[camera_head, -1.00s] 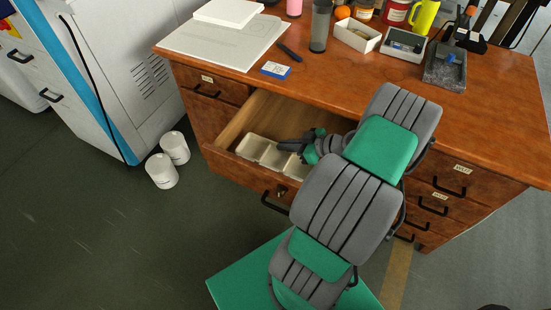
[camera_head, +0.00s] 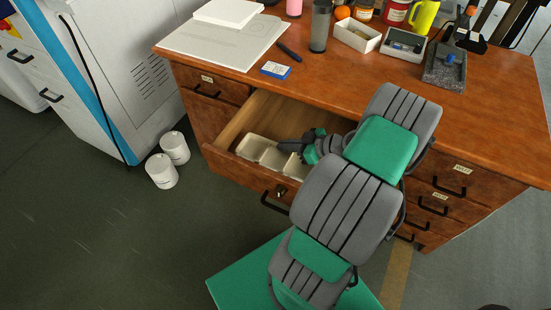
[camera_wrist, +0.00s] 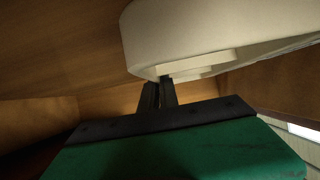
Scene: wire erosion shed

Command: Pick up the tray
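The tray (camera_head: 250,147) is a cream, compartmented container lying in the open desk drawer, partly covered by my gripper in the head view. In the wrist view the tray (camera_wrist: 190,35) fills the upper right, close to the camera.
The desktop (camera_head: 340,90) above holds a white board, a dark cup (camera_head: 320,25), bins and a scale. Two white canisters (camera_head: 162,171) stand on the floor at left. The floor at lower left is clear.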

